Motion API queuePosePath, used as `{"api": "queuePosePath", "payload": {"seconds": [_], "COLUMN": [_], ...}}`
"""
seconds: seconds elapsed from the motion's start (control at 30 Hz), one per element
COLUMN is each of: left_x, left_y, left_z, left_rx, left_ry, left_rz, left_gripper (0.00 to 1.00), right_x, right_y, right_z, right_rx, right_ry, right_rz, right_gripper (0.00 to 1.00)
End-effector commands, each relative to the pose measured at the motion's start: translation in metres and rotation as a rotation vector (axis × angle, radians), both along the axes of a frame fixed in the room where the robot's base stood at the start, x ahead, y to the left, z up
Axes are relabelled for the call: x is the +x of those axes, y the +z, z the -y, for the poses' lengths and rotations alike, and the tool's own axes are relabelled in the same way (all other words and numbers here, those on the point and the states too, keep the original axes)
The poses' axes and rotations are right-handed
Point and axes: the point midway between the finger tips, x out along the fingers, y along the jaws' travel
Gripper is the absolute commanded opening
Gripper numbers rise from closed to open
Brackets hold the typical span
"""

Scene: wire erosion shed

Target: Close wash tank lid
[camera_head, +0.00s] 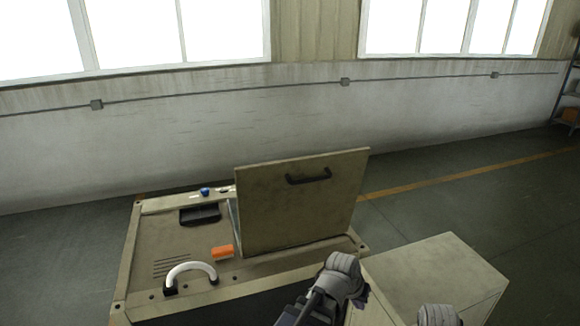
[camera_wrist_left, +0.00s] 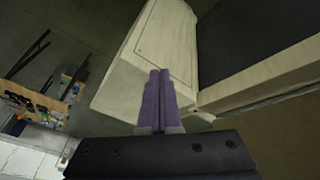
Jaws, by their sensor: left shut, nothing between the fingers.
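The wash tank (camera_head: 190,240) is a beige, worn cabinet in the head view. Its lid (camera_head: 300,205) stands raised, nearly upright, on the right half of the top. A black bar handle (camera_head: 309,176) is on the lid's visible face. My left gripper (camera_wrist_left: 160,75) shows purple fingers pressed together, with nothing between them. In the head view my left wrist (camera_head: 340,278) is in front of the tank's right front corner, below the lid; the fingertips are hard to make out there. Only a small grey part of my right arm shows at the bottom edge; its fingers are out of frame.
A white curved handle (camera_head: 190,270), an orange block (camera_head: 222,252) and a dark tray-like part (camera_head: 200,214) are on the tank top's left half. A beige box (camera_head: 435,275) stands to the right, close to my arms. Open floor lies behind, up to the wall.

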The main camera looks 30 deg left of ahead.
Motion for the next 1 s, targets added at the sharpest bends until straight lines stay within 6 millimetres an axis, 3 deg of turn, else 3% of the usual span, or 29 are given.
{"api": "queuePosePath", "payload": {"seconds": [0.17,0.27,0.37,0.5,0.7,0.9,1.0], "left_x": [0.055,0.088,0.114,0.132,0.12,0.081,0.065], "left_y": [0.04,0.078,0.123,0.183,0.238,0.247,0.244], "left_z": [0.023,0.028,0.02,-0.014,-0.094,-0.164,-0.183], "left_rx": [-0.179,-0.306,-0.437,-0.604,-0.782,-0.85,-0.854], "left_ry": [0.091,0.185,0.313,0.535,0.932,1.3,1.421], "left_rz": [0.286,0.483,0.686,0.948,1.272,1.475,1.528], "left_gripper": [0.0,0.0,0.0,0.0,0.0,0.0,0.0], "right_x": [0.0,0.0,0.0,0.0,0.0,0.0,0.0], "right_y": [0.0,0.0,0.0,0.0,0.0,0.0,0.0], "right_z": [0.0,0.0,0.0,0.0,0.0,0.0,0.0], "right_rx": [0.0,0.0,0.0,0.0,0.0,0.0,0.0], "right_ry": [0.0,0.0,0.0,0.0,0.0,0.0,0.0], "right_rz": [0.0,0.0,0.0,0.0,0.0,0.0,0.0], "right_gripper": [0.87,0.87,0.87,0.87,0.87,0.87,0.87]}}
